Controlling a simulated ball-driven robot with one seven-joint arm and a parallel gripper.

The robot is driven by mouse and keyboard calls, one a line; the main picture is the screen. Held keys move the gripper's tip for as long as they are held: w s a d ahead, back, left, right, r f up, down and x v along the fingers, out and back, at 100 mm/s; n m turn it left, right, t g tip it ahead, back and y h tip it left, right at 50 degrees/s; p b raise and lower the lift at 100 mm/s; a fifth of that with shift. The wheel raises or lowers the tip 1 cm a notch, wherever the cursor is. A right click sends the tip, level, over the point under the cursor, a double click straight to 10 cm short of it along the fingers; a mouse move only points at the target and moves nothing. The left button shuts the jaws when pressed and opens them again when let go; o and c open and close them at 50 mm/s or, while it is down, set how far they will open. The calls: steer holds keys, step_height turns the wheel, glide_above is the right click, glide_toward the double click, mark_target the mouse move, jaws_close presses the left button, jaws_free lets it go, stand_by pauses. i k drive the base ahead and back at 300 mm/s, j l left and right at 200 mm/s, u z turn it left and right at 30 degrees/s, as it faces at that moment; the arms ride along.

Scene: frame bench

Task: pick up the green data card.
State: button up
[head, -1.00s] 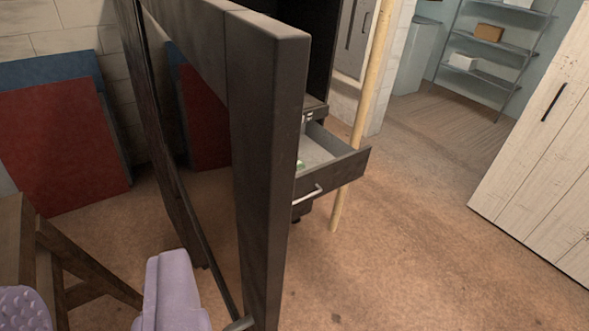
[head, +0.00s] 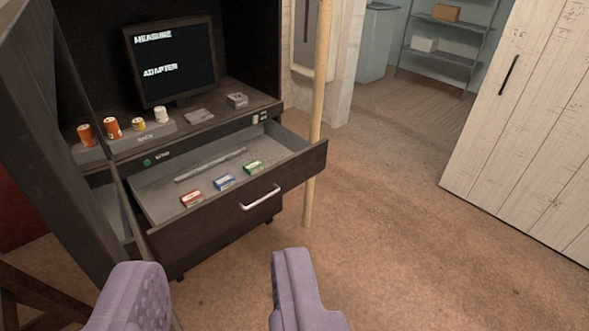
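The green data card (head: 253,168) lies in the open drawer (head: 205,228) of a dark bench, at the right of a row of cards. A blue card (head: 225,182) lies beside it, then a red card (head: 191,198) further left. My gripper (head: 218,285) shows at the bottom of the view with its two purple fingers wide apart and nothing between them. It is in front of the drawer and apart from the cards.
A ruler-like grey strip (head: 210,164) lies behind the cards. A monitor (head: 172,62) and several small cylinders (head: 112,127) stand on the bench above. A wooden pole (head: 318,110) stands at the drawer's right. A dark frame post (head: 50,140) is at the left. Floor at right is clear.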

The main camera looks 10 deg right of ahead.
mark_target(252, 167)
steer(key=i+l, duration=0.15)
steer(key=i, duration=0.55)
steer(key=i+l, duration=0.15)
steer(key=i, duration=0.5)
steer(key=i+l, duration=0.15)
steer(key=i, duration=0.55)
steer(key=i+l, duration=0.15)
steer(key=i, duration=0.55)
steer(key=i+l, duration=0.15)
steer(key=i, duration=0.55)
